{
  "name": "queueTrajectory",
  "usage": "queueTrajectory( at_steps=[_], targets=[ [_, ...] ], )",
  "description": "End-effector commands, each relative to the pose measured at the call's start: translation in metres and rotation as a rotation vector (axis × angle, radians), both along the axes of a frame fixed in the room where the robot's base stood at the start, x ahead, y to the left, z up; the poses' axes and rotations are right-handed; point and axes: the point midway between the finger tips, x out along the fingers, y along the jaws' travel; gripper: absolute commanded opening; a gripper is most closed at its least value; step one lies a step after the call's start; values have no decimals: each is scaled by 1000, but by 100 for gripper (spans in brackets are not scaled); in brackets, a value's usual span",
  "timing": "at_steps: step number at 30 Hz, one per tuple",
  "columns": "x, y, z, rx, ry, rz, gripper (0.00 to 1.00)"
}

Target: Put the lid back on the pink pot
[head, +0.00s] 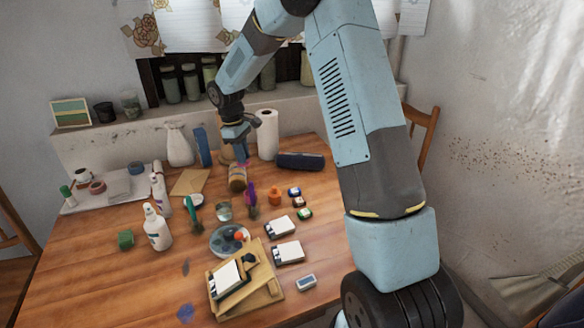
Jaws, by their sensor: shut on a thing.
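My gripper (241,157) is at the back middle of the table, pointing down. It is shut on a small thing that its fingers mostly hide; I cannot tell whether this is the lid. Just below the fingertips is a brown cylinder (237,182) with a pinkish patch near its top. I cannot tell whether they touch. Small pots stand at the right of the table: one blue-topped (294,191), one reddish (299,202), one green-topped (305,214). The reddish one may be the pink pot, but it is too small to be sure.
A white bottle (156,228), a glass jar (224,211), a purple-handled tool (252,199) and an orange pot (275,196) stand nearby. A paper roll (268,135) and a dark roll (300,161) are behind.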

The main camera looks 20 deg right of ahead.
Motion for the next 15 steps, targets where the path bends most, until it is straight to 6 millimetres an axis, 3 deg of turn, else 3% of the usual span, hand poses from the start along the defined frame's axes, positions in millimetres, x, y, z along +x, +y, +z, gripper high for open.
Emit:
queueTrajectory(
  at_steps=[15],
  targets=[
    [-65, -5, -14, 0, 2, 982, 0]
  ],
)
